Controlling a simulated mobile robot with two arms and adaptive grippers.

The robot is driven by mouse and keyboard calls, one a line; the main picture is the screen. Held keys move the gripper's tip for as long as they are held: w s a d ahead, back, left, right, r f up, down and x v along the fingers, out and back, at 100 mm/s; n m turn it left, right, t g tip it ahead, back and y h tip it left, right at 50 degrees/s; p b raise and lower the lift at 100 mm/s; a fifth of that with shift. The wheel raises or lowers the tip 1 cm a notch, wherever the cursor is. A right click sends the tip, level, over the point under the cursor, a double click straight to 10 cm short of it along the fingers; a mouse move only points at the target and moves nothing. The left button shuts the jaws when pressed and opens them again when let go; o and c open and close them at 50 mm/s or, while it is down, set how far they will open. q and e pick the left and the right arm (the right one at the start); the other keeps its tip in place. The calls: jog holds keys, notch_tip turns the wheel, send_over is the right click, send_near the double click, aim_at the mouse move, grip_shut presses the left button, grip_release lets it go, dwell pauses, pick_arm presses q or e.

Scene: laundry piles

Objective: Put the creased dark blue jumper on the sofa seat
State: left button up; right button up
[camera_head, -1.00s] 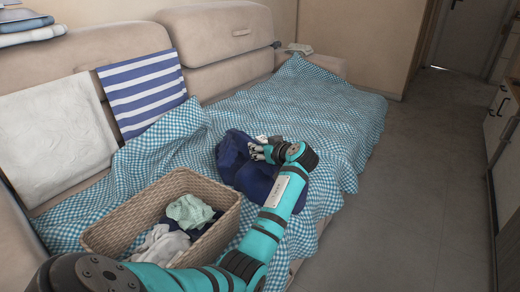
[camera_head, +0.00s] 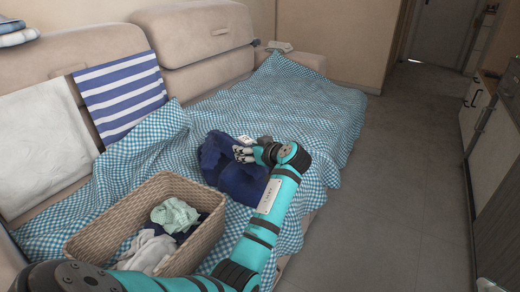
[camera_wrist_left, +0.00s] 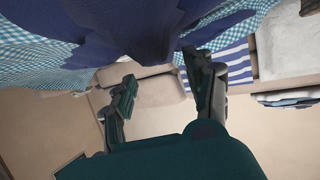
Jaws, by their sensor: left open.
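The dark blue jumper (camera_head: 238,181) lies crumpled on the sofa seat (camera_head: 290,105), which a blue-and-white checked throw covers. My left gripper (camera_head: 246,154) is over the jumper's upper right part in the head view, and my forearm hides some of its right side. In the left wrist view, the jumper (camera_wrist_left: 140,30) fills the top of the picture, beyond the spread fingers of my left gripper (camera_wrist_left: 163,92). The fingers are apart with no cloth visible between their tips. Whether they touch the jumper is unclear. My right gripper is out of view.
A wicker basket (camera_head: 98,226) with pale green, white and dark clothes stands left of the jumper. A striped cloth (camera_head: 120,95) and a white cloth (camera_head: 38,140) hang on the backrest. The throw right of the jumper is clear, with open floor (camera_head: 400,190) beyond.

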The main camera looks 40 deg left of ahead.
aim_at(261, 172)
pick_arm(q)
jog(key=p+v, duration=0.1)
jog(key=v, duration=0.5)
jog(key=shift+d+r, duration=0.15)
jog(key=shift+d, duration=0.1)
jog(key=s+d+f+m+t+h, duration=0.1)
jog(key=s+d+m+t+h, duration=0.2)
jog(key=d+m+t+h, duration=1.3)
jog(key=s+d+r+m+t+h, duration=0.1)
jog(key=s+d+r+t+h, duration=0.1)
jog(key=s+d+r, duration=0.8)
jog(key=s+d+h, duration=0.1)
jog(key=s+d, duration=0.2)
jog(key=s, duration=0.1)
jog(key=shift+s+r+m, duration=0.2)
jog(key=shift+s+m, duration=0.15)
jog(key=shift+m, duration=0.05)
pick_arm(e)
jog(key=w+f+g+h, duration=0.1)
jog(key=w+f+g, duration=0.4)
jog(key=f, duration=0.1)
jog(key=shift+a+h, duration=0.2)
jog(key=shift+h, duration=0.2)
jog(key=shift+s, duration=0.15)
